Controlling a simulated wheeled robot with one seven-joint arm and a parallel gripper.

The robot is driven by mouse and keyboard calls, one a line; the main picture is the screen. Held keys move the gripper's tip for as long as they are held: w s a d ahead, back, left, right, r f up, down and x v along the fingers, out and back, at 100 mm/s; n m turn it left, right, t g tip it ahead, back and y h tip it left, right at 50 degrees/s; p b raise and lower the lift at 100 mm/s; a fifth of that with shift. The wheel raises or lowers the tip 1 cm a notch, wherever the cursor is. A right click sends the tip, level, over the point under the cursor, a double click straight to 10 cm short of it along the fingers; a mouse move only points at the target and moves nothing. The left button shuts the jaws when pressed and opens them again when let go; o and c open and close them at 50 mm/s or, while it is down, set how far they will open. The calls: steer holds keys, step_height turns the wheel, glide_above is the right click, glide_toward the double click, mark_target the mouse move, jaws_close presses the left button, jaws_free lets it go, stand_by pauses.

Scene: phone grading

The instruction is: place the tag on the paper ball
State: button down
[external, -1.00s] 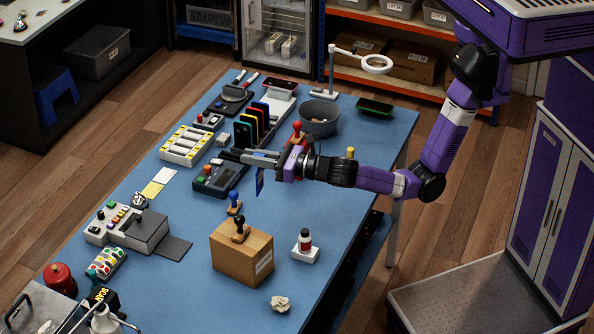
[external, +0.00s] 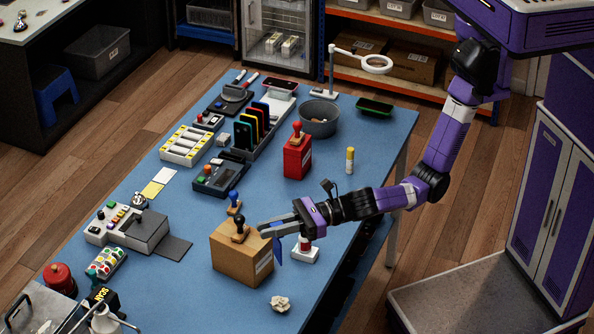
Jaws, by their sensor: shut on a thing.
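The paper ball (external: 280,304) is a small, crumpled, off-white lump lying on the blue table near its front edge. My gripper (external: 266,230) is shut on the tag (external: 278,252), a flat blue piece that hangs down below the fingers. The gripper and tag are in the air by the right side of the cardboard box, above and behind the paper ball in the picture. The fingers hide the tag's upper part. I cannot tell whether the tag touches the box.
The cardboard box (external: 238,264) carries a black-handled stamp (external: 240,230). A small bottle on a white base (external: 305,251) stands just right of the tag, partly behind my gripper. A blue-handled stamp (external: 234,202) stands behind the box. The table around the paper ball is clear.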

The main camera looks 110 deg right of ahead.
step_height(320, 180, down, 15)
steer(key=b, duration=0.4)
steer(key=shift+b, duration=0.3)
steer(key=shift+f, duration=0.1)
steer(key=c, duration=1.4)
jaws_free()
steer(key=s, duration=1.2)
steer(key=shift+r, duration=0.2)
